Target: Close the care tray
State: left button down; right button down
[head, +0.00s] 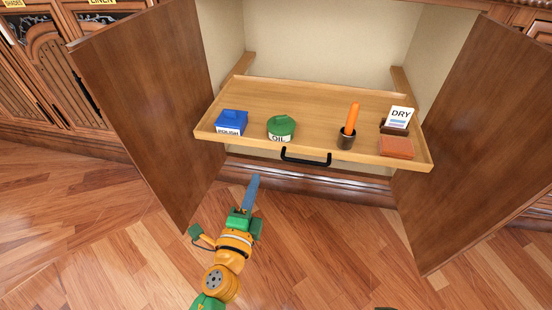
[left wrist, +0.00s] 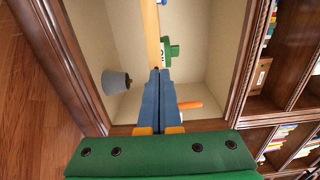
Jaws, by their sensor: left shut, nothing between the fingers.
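The care tray (head: 360,97) is a shallow light-wood pull-out tray, drawn out of the open cabinet. A black bar handle (head: 306,160) is on its front. My left gripper (head: 254,179) is shut and empty, in front of and below the tray's front edge, left of the handle. In the head view a gap shows between its fingertips and the handle. In the left wrist view, the shut fingers (left wrist: 160,74) point towards the cabinet, and the tray (left wrist: 151,30) shows edge-on beyond them. My right gripper is not in view.
The tray holds a blue box (head: 232,122), a green-lidded oil jar (head: 281,128), an orange stick in a dark cup (head: 346,139), a DRY card (head: 399,117) and a reddish block (head: 396,147). Open doors stand left (head: 150,110) and right (head: 480,140). A grey container (left wrist: 116,82) is below the tray.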

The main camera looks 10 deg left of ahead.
pick_arm(q)
send_near(269, 142)
jog(key=w, duration=0.5)
jog(key=shift+w+a+f, duration=0.1)
jog(key=shift+w, duration=0.2)
jog(key=shift+w+b, duration=0.35)
jog(key=shift+w, duration=0.3)
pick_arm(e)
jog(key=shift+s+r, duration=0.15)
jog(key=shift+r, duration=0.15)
pick_arm(q)
jog(key=shift+w, duration=0.1)
